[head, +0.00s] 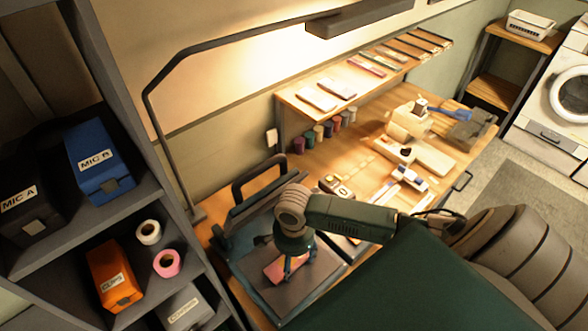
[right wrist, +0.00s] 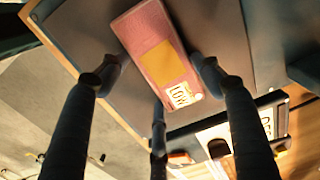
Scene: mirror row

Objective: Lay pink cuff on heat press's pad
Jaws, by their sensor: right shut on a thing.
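The pink cuff (head: 273,269) is at the heat press's dark pad (head: 308,287) in the head view. In the right wrist view the cuff (right wrist: 143,28) has a yellow patch and a small white label, and lies across the grey pad (right wrist: 216,28). My right gripper (head: 289,272) points down over the pad and is shut on the cuff, with fingers (right wrist: 157,72) on both sides of it. I cannot tell whether the cuff touches the pad or hangs just above. The heat press (head: 236,212) is open, its black handle raised. My left gripper is out of view.
A grey shelf at left holds labelled bins, an orange bin (head: 114,279) and tape rolls. Thread spools (head: 319,133) stand at the back of the wooden table. A sewing machine (head: 418,152) is at right. My right arm hides the table's front.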

